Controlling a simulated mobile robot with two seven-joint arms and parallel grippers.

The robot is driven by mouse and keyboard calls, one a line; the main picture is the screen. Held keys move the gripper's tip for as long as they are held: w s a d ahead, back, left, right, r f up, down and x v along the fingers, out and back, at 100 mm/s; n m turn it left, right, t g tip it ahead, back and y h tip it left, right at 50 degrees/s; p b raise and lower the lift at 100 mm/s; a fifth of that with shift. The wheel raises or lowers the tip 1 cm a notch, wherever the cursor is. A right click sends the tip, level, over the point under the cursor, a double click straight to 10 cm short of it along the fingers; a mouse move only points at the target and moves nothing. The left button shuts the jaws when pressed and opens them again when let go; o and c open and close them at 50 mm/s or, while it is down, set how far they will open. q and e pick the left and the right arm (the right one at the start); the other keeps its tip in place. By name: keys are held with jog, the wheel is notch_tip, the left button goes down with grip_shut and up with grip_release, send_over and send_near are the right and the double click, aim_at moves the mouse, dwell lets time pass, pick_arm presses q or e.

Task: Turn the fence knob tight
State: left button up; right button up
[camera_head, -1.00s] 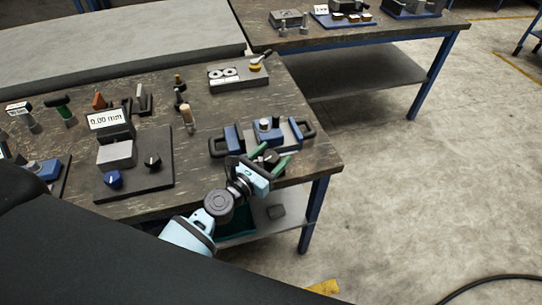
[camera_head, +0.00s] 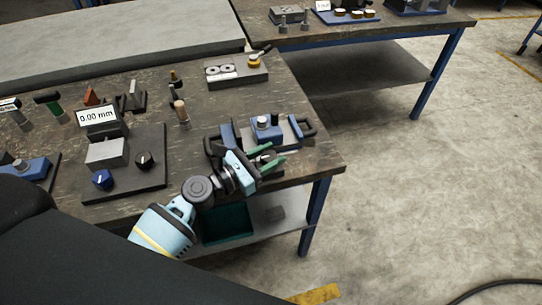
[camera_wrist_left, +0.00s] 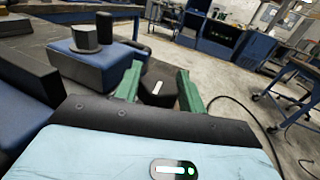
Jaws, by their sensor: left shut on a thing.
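The fixture with blue blocks and black side handles (camera_head: 230,135) sits at the right front corner of the near bench. A black knob with a white mark (camera_wrist_left: 158,88) is at its near side; I take it for the fence knob. My left gripper (camera_head: 270,162) reaches the knob from the front left. In the left wrist view its green fingers (camera_wrist_left: 160,92) stand on either side of the knob, shut on it. In the head view the fingers and wrist largely hide the knob. My right gripper is not in view.
Left of the arm stands a gauge reading 0.00 mm (camera_head: 97,115) on a dark plate with a blue knob (camera_head: 102,180) and a black knob (camera_head: 144,160). Small tools stand behind it. A teal bin (camera_head: 228,224) is on the shelf below. Open floor lies right.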

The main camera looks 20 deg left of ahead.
pick_arm(q)
jog(key=shift+f+m+g+h+b, duration=0.15)
jog(key=shift+m+g+h+b, duration=0.65)
jog(key=shift+m+g+h, duration=0.7)
jog(key=shift+g+h, duration=0.2)
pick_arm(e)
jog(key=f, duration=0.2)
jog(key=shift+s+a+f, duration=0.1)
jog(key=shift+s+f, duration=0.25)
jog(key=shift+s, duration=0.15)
pick_arm(q)
jog(key=o, duration=1)
jog(key=b+v, duration=0.1)
jog(key=v, duration=0.6)
jog(key=shift+s+a, duration=0.3)
jog(key=shift+a, duration=0.05)
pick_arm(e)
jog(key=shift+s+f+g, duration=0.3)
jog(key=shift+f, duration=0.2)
